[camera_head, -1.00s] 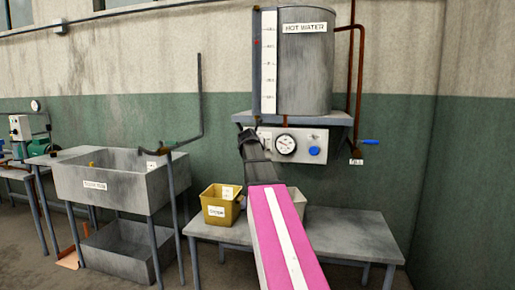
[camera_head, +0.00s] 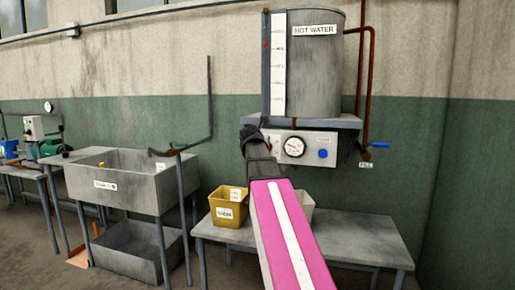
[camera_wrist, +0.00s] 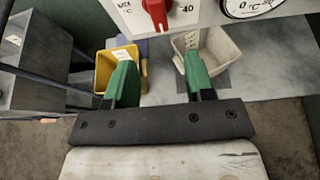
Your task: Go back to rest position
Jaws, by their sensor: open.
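My gripper (camera_wrist: 158,80) shows in the wrist view with its two green fingers apart and nothing between them. It is in the air in front of the control panel and above the low bench. In the head view my pink-and-white arm reaches up toward the control panel (camera_head: 308,148) under the hot water tank (camera_head: 312,75), and the fingers cannot be made out there. In the wrist view a red knob (camera_wrist: 156,10) is on the panel just beyond the fingers.
A yellow bin (camera_head: 228,207) and a pale bin (camera_wrist: 207,55) stand on the grey bench (camera_head: 365,240). A large grey sink (camera_head: 130,183) is at left. A blue-handled tap (camera_head: 379,146) is right of the panel. The bench's right part is clear.

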